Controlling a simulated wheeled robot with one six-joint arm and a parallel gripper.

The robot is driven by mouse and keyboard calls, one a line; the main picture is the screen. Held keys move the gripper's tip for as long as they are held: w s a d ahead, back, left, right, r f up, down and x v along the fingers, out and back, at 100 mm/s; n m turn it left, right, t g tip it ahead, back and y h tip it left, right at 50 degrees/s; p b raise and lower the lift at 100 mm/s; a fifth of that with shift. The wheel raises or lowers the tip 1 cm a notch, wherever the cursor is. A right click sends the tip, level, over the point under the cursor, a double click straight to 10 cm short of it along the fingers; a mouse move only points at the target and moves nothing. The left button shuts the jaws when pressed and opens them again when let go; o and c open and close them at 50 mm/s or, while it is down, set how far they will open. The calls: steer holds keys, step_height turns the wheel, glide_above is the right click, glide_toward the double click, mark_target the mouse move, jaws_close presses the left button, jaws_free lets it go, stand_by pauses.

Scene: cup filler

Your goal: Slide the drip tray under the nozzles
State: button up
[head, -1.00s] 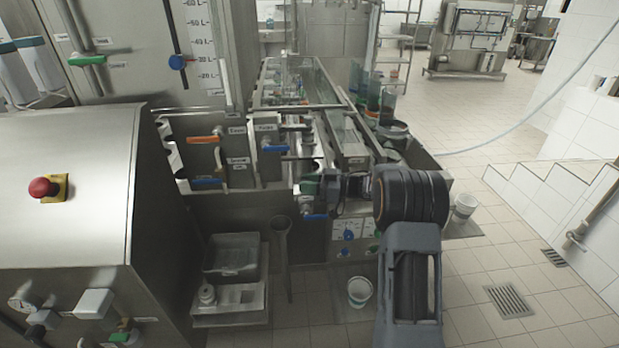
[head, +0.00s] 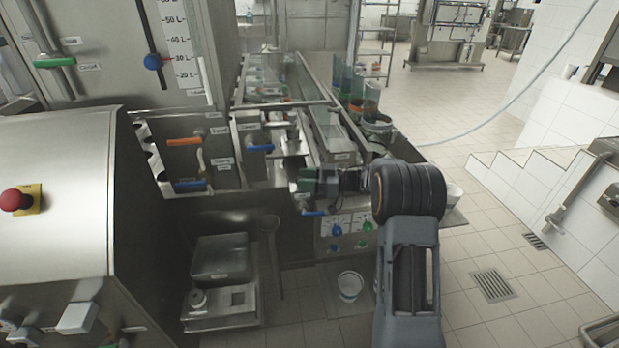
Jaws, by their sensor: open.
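The cup filler (head: 290,110) is a long steel machine running away from me in the middle of the head view. A narrow labelled steel part (head: 338,145) runs along its right side. I cannot tell for sure which part is the drip tray, and the nozzles are too small to make out. My gripper (head: 330,181) is dark and seen from behind, at the filler's near end, with the dark wrist to its right. It is open and nothing shows held in it. A green part (head: 308,180) is just left of it; whether they touch is unclear.
A steel cabinet (head: 60,190) with a red button (head: 16,200) stands at the left. A white bucket (head: 350,285) stands on the floor.

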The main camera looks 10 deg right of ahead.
steer(key=shift+r, duration=0.45)
steer(key=r, duration=0.3)
steer(key=shift+s+d, duration=0.1)
steer(key=shift+s, duration=0.2)
steer(key=s+r+b, duration=0.1)
steer(key=s+r, duration=0.8)
steer(key=s, duration=0.4)
steer(key=shift+s+d, duration=0.2)
